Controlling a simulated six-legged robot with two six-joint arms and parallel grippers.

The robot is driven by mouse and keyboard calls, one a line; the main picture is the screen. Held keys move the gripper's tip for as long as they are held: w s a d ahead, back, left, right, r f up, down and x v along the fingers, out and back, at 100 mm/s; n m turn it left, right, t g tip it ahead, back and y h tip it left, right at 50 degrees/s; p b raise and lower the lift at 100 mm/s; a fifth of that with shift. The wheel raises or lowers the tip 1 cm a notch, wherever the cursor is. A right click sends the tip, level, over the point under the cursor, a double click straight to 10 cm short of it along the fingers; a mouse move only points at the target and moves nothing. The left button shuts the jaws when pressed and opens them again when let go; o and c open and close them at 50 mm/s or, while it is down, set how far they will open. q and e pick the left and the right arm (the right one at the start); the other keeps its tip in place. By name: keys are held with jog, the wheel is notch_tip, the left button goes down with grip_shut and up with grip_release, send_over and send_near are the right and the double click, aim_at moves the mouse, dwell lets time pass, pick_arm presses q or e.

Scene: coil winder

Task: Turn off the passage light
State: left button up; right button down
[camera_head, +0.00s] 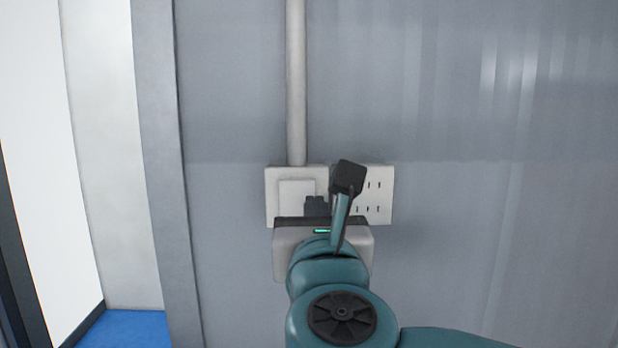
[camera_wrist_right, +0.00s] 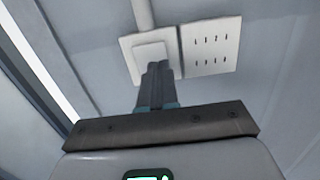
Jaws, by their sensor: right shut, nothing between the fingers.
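The light switch (camera_head: 290,188) is a white square plate with a large rocker, on the grey wall below a vertical conduit. It also shows in the right wrist view (camera_wrist_right: 151,49), upper middle. My right gripper (camera_head: 316,203) is shut and empty, in front of the switch's lower right part. In the right wrist view my shut fingers (camera_wrist_right: 157,70) overlap the lower edge of the rocker. I cannot tell whether the fingertips touch it. The rocker's lower right part is hidden behind the fingers. My left gripper is not in view.
A white socket plate (camera_head: 379,207) sits directly right of the switch, partly covered by my right wrist parts. A pale conduit (camera_head: 296,80) runs up from the switch. A doorway with blue floor (camera_head: 125,328) lies at the left. The wall to the right is bare.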

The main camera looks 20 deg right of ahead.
aim_at(311, 177)
jog(key=p+x, duration=0.3)
jog(key=x, duration=0.5)
jog(key=shift+d, duration=0.1)
jog(key=shift+w+b, duration=0.15)
jog(key=shift+b, duration=0.2)
jog(key=shift+w+d+r, duration=0.1)
jog(key=shift+w+r, duration=0.1)
jog(key=shift+r, duration=0.05)
jog(key=shift+s+f, duration=0.1)
